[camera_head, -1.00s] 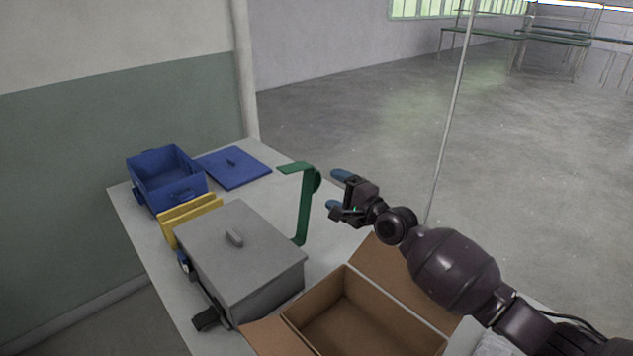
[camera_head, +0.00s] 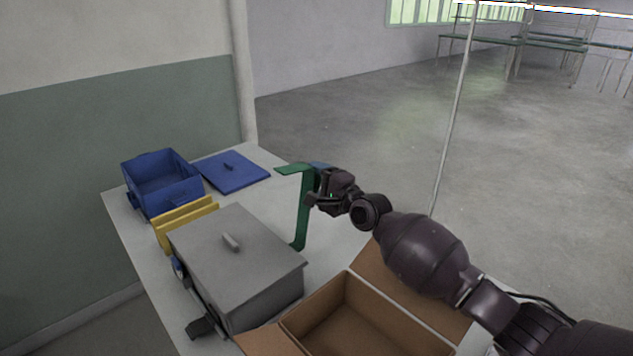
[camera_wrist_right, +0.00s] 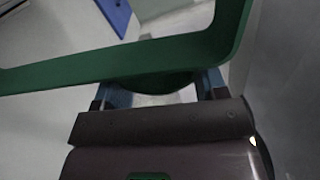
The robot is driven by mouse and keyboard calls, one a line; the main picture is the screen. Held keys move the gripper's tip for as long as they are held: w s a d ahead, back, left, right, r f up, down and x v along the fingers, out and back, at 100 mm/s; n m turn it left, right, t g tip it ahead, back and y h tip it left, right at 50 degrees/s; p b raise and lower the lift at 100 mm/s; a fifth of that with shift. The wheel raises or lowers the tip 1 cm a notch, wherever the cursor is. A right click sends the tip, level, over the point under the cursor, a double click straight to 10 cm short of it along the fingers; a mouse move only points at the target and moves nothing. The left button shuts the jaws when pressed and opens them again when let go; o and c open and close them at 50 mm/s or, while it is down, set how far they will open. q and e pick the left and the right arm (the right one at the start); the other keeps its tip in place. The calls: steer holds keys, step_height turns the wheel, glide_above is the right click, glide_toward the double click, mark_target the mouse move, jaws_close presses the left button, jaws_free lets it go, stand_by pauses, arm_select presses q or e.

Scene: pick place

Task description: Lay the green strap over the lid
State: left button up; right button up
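The green strap (camera_head: 303,212) stands upright beside the right side of the grey box (camera_head: 262,300). Its top end bends left, towards the box, and is not on the lid. The grey lid (camera_head: 218,255) with its small handle sits on the box. My right gripper (camera_head: 316,184) is at the strap's upper part, on its right side. In the right wrist view, its two blue fingertips (camera_wrist_right: 162,90) are apart, with a dark green rounded piece between them and the strap (camera_wrist_right: 110,62) crossing in front. Firm contact cannot be made out. My left gripper is not in view.
An open cardboard box (camera_head: 352,318) stands at the front right, below my right arm. A yellow rack (camera_head: 186,222), a blue crate (camera_head: 165,200) and a blue lid (camera_head: 232,172) are at the back left. A dark fitting (camera_head: 201,327) is at the grey box's left side.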

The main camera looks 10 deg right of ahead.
steer(key=c, duration=0.7)
steer(key=shift+o, duration=0.2)
steer(key=shift+s+a+r+n+p, duration=0.4)
steer(key=shift+a+r+p, duration=0.15)
steer(key=shift+p, duration=0.1)
arm_select(q)
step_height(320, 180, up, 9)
steer(key=p, duration=0.7)
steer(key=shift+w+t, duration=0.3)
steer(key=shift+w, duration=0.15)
arm_select(e)
steer(key=s+a+r+n, duration=0.1)
steer(key=s+a+n, duration=0.4)
steer(key=a, duration=0.3)
steer(key=shift+s+r+n, duration=0.15)
steer(key=shift+r+n, duration=0.1)
steer(key=shift+n, duration=0.35)
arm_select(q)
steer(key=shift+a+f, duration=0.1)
arm_select(e)
steer(key=shift+a, duration=0.1)
steer(key=o, duration=1)
steer(key=shift+c, duration=0.2)
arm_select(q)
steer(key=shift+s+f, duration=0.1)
